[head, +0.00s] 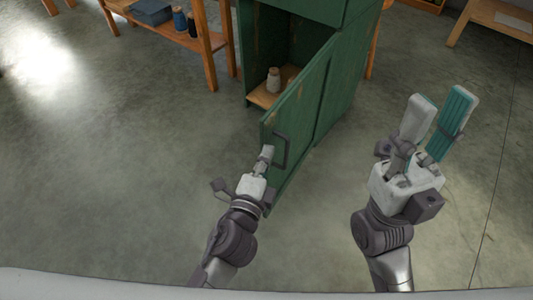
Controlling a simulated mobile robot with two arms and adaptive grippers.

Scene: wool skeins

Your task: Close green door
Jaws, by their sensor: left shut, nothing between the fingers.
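The green door (297,112) of a green cabinet (345,75) stands open and swung out toward me. A dark handle (280,150) is on the door's right-hand face, near its free edge. My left gripper (267,153) is shut and empty at the door's free edge, just left of the handle. I cannot tell whether it touches the door. My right gripper (436,112) is open and empty, to the right of the door and apart from it.
Inside the cabinet, a pale spool (273,80) stands on a wooden shelf (262,98). A wooden table (185,38) with dark blue items stands at the upper left. Another wooden table (500,18) is at the upper right. The grey floor (110,150) is clear on both sides.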

